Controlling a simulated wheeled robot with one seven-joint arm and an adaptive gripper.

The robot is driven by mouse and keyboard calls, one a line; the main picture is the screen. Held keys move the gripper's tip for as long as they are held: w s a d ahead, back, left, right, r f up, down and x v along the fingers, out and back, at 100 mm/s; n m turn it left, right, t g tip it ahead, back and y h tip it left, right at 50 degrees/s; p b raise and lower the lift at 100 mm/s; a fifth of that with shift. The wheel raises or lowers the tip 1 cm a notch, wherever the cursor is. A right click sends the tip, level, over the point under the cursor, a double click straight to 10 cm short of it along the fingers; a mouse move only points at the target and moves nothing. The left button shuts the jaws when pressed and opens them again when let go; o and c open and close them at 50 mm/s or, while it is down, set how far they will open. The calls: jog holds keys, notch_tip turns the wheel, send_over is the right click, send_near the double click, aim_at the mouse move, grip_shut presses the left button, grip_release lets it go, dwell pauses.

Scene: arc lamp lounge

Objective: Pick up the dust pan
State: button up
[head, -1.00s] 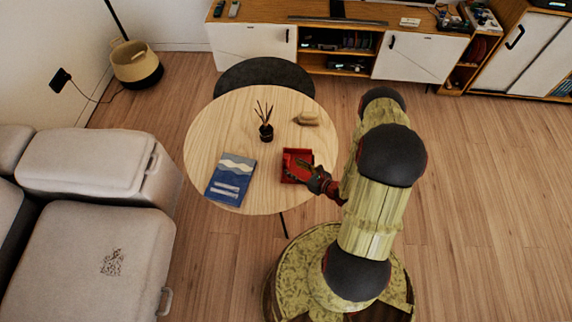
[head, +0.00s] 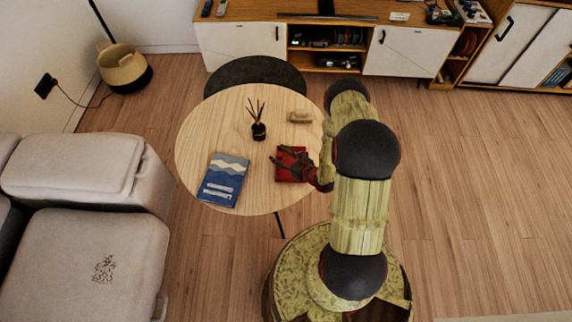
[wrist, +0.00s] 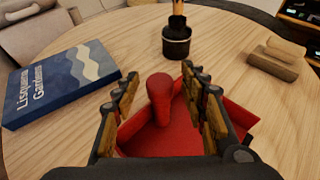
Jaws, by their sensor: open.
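The red dust pan (head: 291,176) lies on the round wooden table (head: 215,132), near its right front edge. In the wrist view the dust pan (wrist: 165,140) shows its rounded red handle (wrist: 160,88) standing up between the fingers. My gripper (wrist: 162,95) is open, one finger on each side of the handle, and I see no clear contact. In the head view my gripper (head: 285,158) is over the dust pan and hides part of it.
A blue book (head: 223,180) lies left of the dust pan. A dark chair (head: 255,72) is behind the table; grey seats (head: 80,170) are at left.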

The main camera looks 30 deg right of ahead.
jog(key=shift+c, duration=0.6)
grip_shut()
dwell(0.3)
